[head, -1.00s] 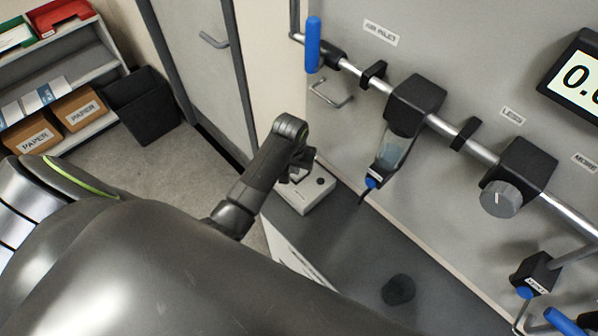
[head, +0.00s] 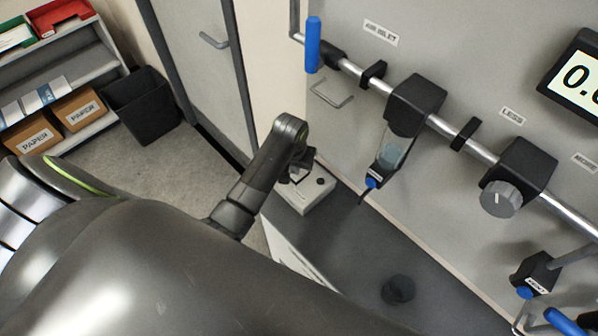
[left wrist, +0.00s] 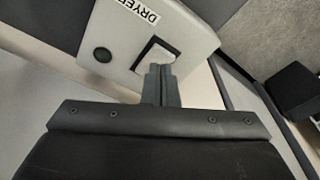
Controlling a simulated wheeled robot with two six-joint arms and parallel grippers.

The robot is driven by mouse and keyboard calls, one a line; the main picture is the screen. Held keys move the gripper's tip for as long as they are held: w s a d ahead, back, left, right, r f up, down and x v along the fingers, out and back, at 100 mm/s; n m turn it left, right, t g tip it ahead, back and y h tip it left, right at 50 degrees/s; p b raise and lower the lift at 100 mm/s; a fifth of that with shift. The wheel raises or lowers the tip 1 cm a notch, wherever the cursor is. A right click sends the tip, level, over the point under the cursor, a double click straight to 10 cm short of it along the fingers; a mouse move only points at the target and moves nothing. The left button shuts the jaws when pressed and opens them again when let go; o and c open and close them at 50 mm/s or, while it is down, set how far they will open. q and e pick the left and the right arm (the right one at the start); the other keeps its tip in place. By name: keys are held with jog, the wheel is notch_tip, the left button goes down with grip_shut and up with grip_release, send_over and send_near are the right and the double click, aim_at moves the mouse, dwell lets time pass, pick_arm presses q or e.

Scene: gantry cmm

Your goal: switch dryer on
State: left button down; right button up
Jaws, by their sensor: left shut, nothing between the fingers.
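The dryer switch box (head: 312,192) is a pale, flat box on the left end of the dark counter. In the left wrist view the box (left wrist: 120,40) carries a DRYER label, a round dark button or lamp and a dark-edged square opening or rocker (left wrist: 158,52). My left gripper (head: 298,172) is over the box in the head view. In the left wrist view its shut fingers (left wrist: 160,75) are empty, with their tips at the square part. I cannot tell whether they touch it. The gripper hides some of the box. My right gripper is not in view.
A grey panel carries a pipe with a blue-handled valve (head: 313,45), a filter bowl (head: 392,150), a regulator knob (head: 501,199) and a display (head: 577,80). A dark round piece (head: 398,289) sits on the counter (head: 345,240). A black bin (head: 143,104) stands on the floor.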

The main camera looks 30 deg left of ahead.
pick_arm(q)
jog(key=shift+f+b, duration=0.4)
jog(key=shift+f, duration=0.5)
dwell(0.6)
jog(key=shift+r, duration=0.1)
notch_tip(320, 180, up, 3)
jog(key=shift+f+p, duration=0.2)
jog(key=shift+p, duration=0.95)
jog(key=shift+r, duration=2.15)
